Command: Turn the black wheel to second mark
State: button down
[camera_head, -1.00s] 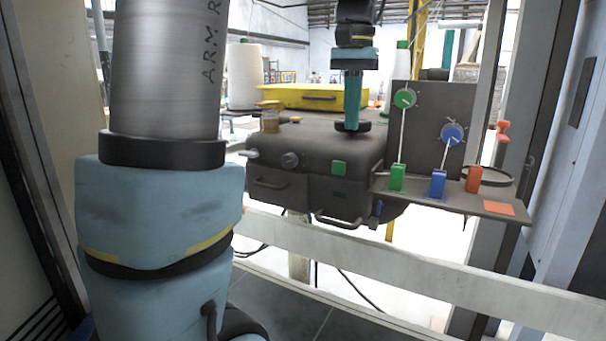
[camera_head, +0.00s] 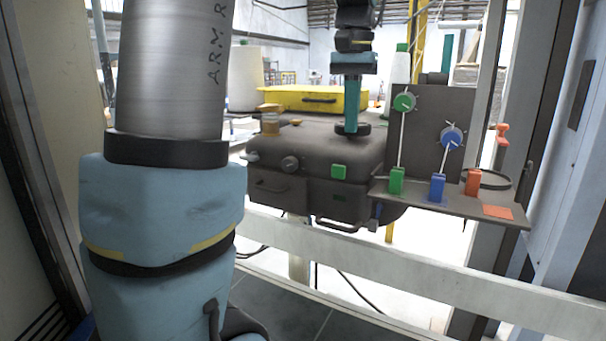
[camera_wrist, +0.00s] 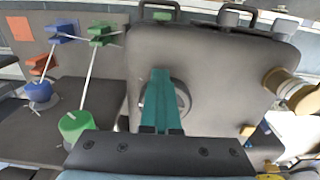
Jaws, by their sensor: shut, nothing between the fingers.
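The black wheel (camera_head: 366,128) is a low, dark disc lying flat on top of the dark machine body (camera_head: 325,195). My gripper (camera_head: 351,131) points straight down at it, with its teal fingers together and nothing between them. In the wrist view, the fingertips (camera_wrist: 161,72) lie across the wheel (camera_wrist: 181,92), covering its left part. The tips are at or just over the wheel; I cannot tell if they touch. I cannot make out any marks around the wheel.
Right of the wheel stands a dark panel with a green knob (camera_head: 404,102) and a blue knob (camera_head: 451,136), above a shelf with green, blue and orange blocks. A yellow case (camera_head: 300,98) lies behind. A white rail (camera_head: 400,275) crosses in front.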

jog(key=shift+w+a+p, duration=0.5)
jog(key=shift+a+p, duration=0.35)
jog(key=shift+p, duration=0.5)
jog(key=shift+s+a, duration=0.25)
jog(key=shift+s, duration=0.05)
notch_tip(320, 180, up, 6)
jog(key=p, duration=0.5)
jog(key=shift+p, duration=0.4)
jog(key=shift+s, duration=0.15)
